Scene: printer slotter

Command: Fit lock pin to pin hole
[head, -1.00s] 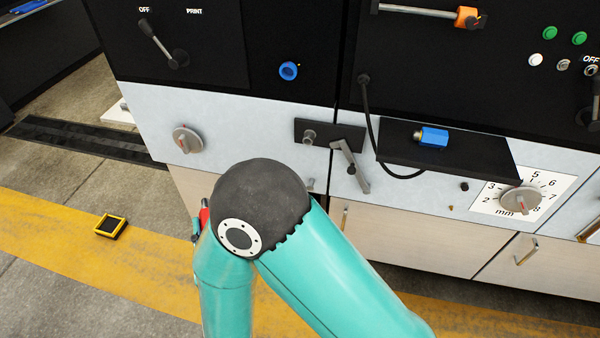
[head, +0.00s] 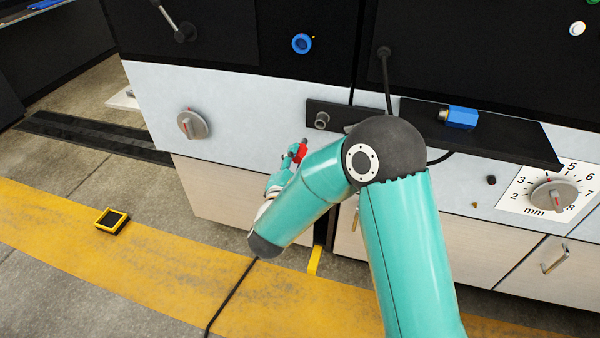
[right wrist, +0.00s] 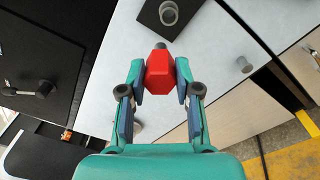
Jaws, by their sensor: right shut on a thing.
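The lock pin has a red hexagonal head (right wrist: 158,72) and a short dark tip in the right wrist view. My right gripper (right wrist: 160,78) is shut on the red head from both sides. The tip points toward the black plate on the printer front. In the head view the red pin (head: 300,152) and the gripper are small, left of and below the grey round collar (head: 321,121) on that plate. The collar looks like the pin hole; in the right wrist view this collar (right wrist: 168,12) is ahead, apart from the tip. My left gripper is out of view.
A black shelf (head: 490,135) sticks out at right, with a blue hexagonal part (head: 460,117) on it. A grey dial (head: 192,123) is on the panel at left. A black cable hangs behind my right arm. A yellow-edged black box (head: 112,220) lies on the floor.

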